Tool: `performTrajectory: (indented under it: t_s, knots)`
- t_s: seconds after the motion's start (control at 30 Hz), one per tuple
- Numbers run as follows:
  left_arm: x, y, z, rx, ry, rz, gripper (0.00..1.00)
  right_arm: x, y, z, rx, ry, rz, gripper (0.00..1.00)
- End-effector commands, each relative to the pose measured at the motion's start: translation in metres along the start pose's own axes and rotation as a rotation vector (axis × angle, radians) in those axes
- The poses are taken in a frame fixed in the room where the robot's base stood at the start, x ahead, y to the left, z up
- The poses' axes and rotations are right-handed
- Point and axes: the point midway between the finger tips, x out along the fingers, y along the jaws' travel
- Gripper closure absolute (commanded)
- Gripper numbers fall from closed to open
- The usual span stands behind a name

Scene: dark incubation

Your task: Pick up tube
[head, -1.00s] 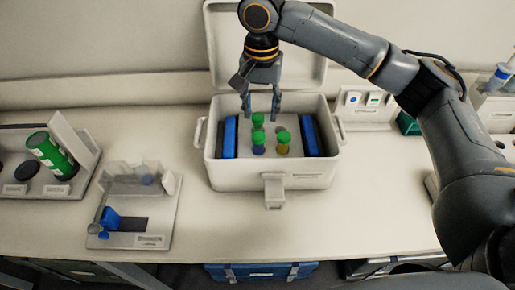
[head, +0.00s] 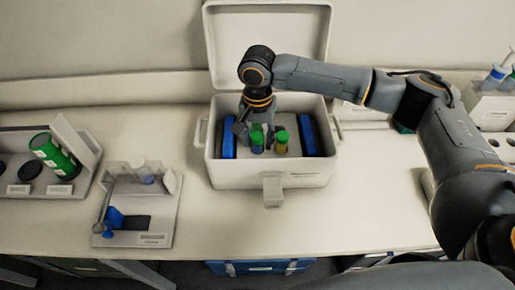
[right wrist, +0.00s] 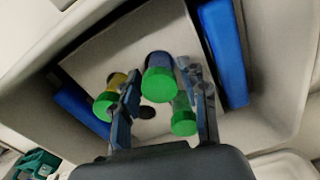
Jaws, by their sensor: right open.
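Three green-capped tubes stand in the open white box (head: 240,176). A blue tube (head: 257,142) stands at the front left and a yellow tube (head: 281,142) to its right. A third tube is mostly hidden behind my right gripper in the head view. My right gripper (head: 257,128) is lowered into the box, open, with its fingers around the tubes on the left side. In the right wrist view, the blue tube (right wrist: 158,80) and the third tube's green cap (right wrist: 183,122) show between the fingers (right wrist: 160,72). The yellow tube (right wrist: 108,100) is outside them. Contact cannot be told.
Blue packs (head: 229,137) line the box's left and right inner walls. The box lid (head: 268,30) stands open behind.

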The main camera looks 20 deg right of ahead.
Motion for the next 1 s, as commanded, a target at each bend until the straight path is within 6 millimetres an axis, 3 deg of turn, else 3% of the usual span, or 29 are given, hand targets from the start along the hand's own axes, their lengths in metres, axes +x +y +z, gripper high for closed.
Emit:
performTrajectory:
  t_s: [0.03, 0.2, 0.27, 0.57, 1.0]
  knots:
    - [0.000, 0.000, 0.001, 0.000, -0.002, 0.000, 0.60, 0.000, 0.000, 0.000, 0.000, 0.000, 0.000, 0.56]
    - [0.000, 0.000, 0.001, 0.000, -0.002, 0.000, 0.60, 0.000, 0.000, 0.000, 0.000, 0.000, 0.000, 0.91]
    - [0.000, 0.000, 0.001, 0.000, -0.002, 0.000, 0.60, 0.000, 0.000, 0.000, 0.000, 0.000, 0.000, 1.00]
    - [0.002, 0.000, -0.002, 0.000, 0.002, 0.000, 0.60, -0.004, -0.001, 0.000, 0.000, 0.001, -0.001, 1.00]
    - [0.017, -0.001, -0.003, 0.000, 0.007, -0.001, 0.60, -0.082, -0.001, 0.000, -0.001, 0.002, -0.002, 1.00]
